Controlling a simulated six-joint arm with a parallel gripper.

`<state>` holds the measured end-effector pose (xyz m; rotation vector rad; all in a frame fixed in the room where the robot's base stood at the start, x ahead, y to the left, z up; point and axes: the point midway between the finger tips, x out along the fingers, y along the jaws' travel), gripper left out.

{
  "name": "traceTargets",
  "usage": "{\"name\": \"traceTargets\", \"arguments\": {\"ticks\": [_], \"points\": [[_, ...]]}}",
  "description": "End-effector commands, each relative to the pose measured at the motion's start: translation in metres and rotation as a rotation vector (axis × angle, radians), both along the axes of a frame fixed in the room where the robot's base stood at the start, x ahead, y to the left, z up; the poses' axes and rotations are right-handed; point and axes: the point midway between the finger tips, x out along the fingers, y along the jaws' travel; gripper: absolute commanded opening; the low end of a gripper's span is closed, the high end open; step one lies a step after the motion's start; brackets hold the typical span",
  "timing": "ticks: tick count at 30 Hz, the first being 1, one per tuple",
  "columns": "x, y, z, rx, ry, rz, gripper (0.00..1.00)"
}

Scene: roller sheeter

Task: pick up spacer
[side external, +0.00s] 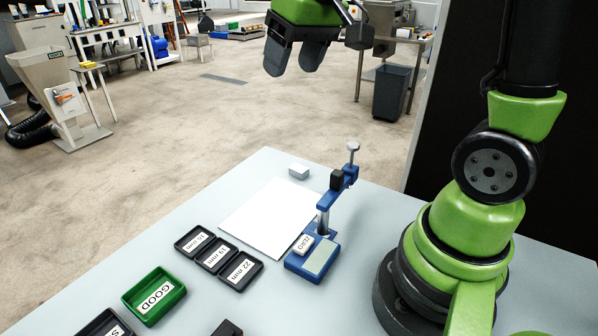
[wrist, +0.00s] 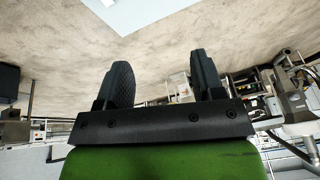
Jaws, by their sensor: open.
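My gripper (side external: 293,62) is high above and beyond the table's far edge, with its two dark fingers apart and nothing between them. The wrist view also shows my gripper (wrist: 161,72) open and empty. A small light grey block (side external: 299,171), possibly the spacer, lies near the table's far corner, beyond the white sheet. Black trays labelled in mm, one reading 22 mm (side external: 241,271), stand in a row at the middle left. I cannot tell whether they hold spacers. A white piece marked ZERO (side external: 303,244) is at the blue gauge stand (side external: 322,262).
A white sheet (side external: 262,218) lies flat on the pale table (side external: 375,205). A green GOOD tray (side external: 154,296) and another black tray (side external: 105,324) are at the front left. The upright gauge stand rises near the small block. The air around my gripper is clear.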

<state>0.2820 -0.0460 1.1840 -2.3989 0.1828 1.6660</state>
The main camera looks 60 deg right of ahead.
Motion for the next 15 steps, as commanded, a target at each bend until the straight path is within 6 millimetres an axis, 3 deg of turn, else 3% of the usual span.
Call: {"name": "traceTargets", "arguments": {"ticks": [3,7,15], "points": [[0.033,-0.032,-0.031,-0.027,0.086,0.019,0.62],[0.059,-0.068,-0.073,-0.045,0.173,0.052,0.62],[0.078,-0.128,-0.165,-0.051,0.317,0.118,0.62]]}}
